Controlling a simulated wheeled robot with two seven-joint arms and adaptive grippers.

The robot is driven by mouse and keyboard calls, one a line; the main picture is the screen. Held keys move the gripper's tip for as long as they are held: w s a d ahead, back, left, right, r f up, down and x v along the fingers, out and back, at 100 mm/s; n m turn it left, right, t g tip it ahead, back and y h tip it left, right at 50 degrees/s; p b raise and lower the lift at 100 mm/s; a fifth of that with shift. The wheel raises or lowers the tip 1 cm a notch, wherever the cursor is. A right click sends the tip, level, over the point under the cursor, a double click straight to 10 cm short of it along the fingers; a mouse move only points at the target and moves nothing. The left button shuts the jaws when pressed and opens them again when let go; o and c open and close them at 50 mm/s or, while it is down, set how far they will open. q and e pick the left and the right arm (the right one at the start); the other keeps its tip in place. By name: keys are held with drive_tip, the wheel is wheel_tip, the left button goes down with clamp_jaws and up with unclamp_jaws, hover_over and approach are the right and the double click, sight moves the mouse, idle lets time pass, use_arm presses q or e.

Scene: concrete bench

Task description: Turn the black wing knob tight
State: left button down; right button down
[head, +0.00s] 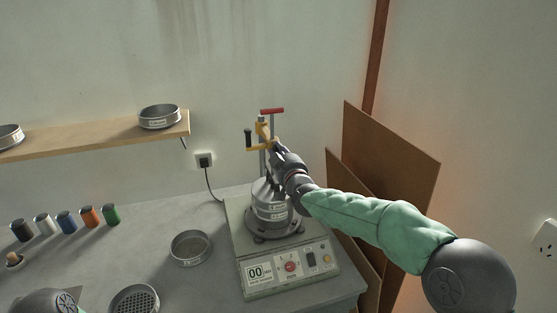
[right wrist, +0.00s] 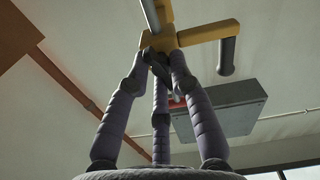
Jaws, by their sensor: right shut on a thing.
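The sieve shaker (head: 253,289) stands on the bench with a stack of metal sieves (head: 270,212) on it. Above the stack is a yellow clamp bar (head: 262,130) on upright rods, with a black side grip (head: 248,140) and a red crossbar (head: 272,111). My right gripper (head: 274,147) reaches in from the right at the clamp bar. In the right wrist view its three ribbed fingers (right wrist: 159,62) close together just under the yellow bar (right wrist: 205,33). They are shut on the black wing knob (right wrist: 159,70), which is mostly hidden between them. The knob is not distinct in the head view.
Several coloured canisters (head: 66,222) stand at the left. A loose sieve (head: 190,248) and a perforated one (head: 134,300) lie left of the shaker. A wooden shelf (head: 95,138) is on the wall. Brown boards (head: 390,150) lean at the right. Part of my left arm shows bottom left.

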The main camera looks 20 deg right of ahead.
drive_tip(key=shift+a+f+m+b, duration=0.1)
drive_tip(key=shift+f+m+b, duration=0.15)
drive_tip(key=shift+m+b, duration=0.4)
drive_tip(key=shift+a+f+m+b, duration=0.1)
drive_tip(key=shift+f+m+b, duration=0.2)
drive_tip(key=shift+m, duration=0.55)
drive_tip(key=shift+r, duration=0.1)
drive_tip(key=c, duration=1.2)
unclamp_jaws()
drive_tip(key=shift+d, duration=0.1)
drive_tip(key=shift+o, duration=0.2)
drive_tip(key=shift+r, duration=0.3)
drive_tip(key=s, duration=1.2)
drive_tip(key=shift+d, duration=0.25)
